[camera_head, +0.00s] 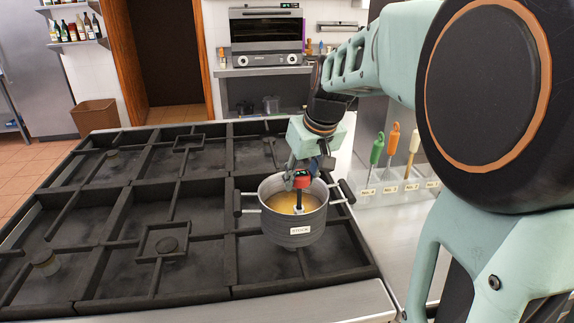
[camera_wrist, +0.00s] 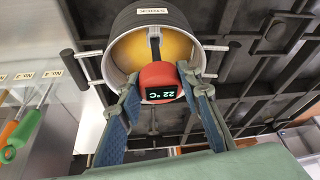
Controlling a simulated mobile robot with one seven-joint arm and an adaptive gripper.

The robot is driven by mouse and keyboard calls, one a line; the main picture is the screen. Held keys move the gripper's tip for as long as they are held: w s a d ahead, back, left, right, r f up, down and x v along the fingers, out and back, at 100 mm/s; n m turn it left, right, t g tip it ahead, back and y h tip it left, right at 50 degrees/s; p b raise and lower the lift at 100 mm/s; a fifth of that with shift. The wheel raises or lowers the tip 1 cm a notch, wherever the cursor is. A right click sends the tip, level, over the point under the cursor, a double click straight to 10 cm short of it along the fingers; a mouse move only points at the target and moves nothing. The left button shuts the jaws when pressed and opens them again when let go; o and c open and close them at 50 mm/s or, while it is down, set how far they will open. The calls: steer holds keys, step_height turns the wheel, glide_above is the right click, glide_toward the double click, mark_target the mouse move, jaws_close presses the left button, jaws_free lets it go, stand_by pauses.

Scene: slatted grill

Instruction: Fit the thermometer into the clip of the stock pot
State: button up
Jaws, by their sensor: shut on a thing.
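The grey stock pot (camera_head: 272,226), labelled STOCK, stands upright on the slatted grill with yellow liquid inside. It also shows in the wrist view (camera_wrist: 125,25). The red-headed thermometer (camera_head: 302,182) is upright over the pot's opening, its display reading 22 °C in the wrist view (camera_wrist: 158,72). My gripper (camera_head: 303,174) is shut on the red head from both sides, and its fingers flank the head in the wrist view (camera_wrist: 160,88). A dark strip extends from the head toward the labelled rim; I cannot tell whether it is stem or clip, nor whether they touch.
Black grill bars (camera_head: 180,237) surround the pot, with several empty burners to the left. A clear rack (camera_head: 385,190) with labelled compartments holds green-, orange- and cream-handled tools at right. The pot's two side handles stick out left and right.

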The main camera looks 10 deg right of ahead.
mark_target(300, 197)
steer(key=shift+f+b, duration=2.4)
steer(key=shift+f, duration=0.75)
steer(key=shift+r, duration=0.1)
steer(key=shift+r+p, duration=2.75)
steer(key=shift+r, duration=0.9)
steer(key=shift+s+a, duration=0.1)
steer(key=shift+f, duration=0.2)
steer(key=shift+f+b, duration=0.3)
steer(key=shift+b, duration=0.25)
steer(key=shift+f+b, duration=1.3)
steer(key=shift+f, duration=0.4)
